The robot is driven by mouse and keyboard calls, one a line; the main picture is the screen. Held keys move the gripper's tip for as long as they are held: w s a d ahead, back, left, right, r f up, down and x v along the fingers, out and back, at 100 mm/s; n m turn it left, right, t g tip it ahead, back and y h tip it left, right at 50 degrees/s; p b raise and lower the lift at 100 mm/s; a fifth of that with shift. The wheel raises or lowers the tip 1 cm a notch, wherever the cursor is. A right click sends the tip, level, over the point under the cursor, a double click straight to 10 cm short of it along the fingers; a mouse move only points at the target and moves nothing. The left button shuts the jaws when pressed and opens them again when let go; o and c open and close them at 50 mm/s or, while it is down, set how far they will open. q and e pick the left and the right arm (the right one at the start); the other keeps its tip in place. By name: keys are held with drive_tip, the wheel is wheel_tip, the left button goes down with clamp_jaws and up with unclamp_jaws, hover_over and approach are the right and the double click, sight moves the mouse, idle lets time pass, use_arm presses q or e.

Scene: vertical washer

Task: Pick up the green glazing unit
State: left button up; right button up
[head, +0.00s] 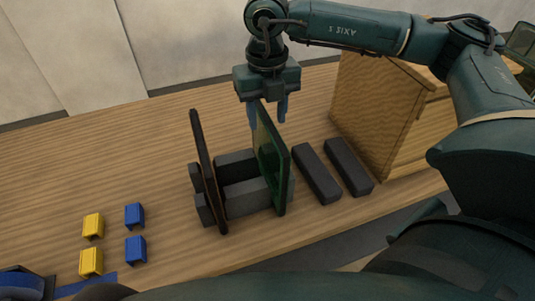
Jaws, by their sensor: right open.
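The green glazing unit (271,161) is a dark-framed, greenish panel standing upright in a dark block rack (243,196) on the wooden table. My right gripper (268,120) points down from above at the top of the panel. Its two blue fingers are apart, one on each side of the panel's upper edge. I cannot tell whether either finger touches it. My left gripper is not clearly in view; only dark and blue parts show at the lower left corner.
A second dark panel (208,170) stands at the rack's left side. Two dark bars (317,173) lie to the right, before a wooden cabinet (382,115). Yellow blocks (93,225) and blue blocks (135,215) lie at the lower left.

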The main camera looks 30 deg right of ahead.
sight(268, 135)
drive_tip(key=shift+w+d+f+p, duration=0.15)
drive_tip(key=shift+f+p, duration=0.2)
drive_tip(key=shift+f, duration=1.3)
drive_tip(key=shift+s+d+f+p, duration=0.1)
drive_tip(key=shift+f+p, duration=0.25)
drive_tip(key=shift+f, duration=1.25)
drive_tip(key=shift+w, duration=0.1)
clamp_jaws()
drive_tip(key=shift+r, duration=0.15)
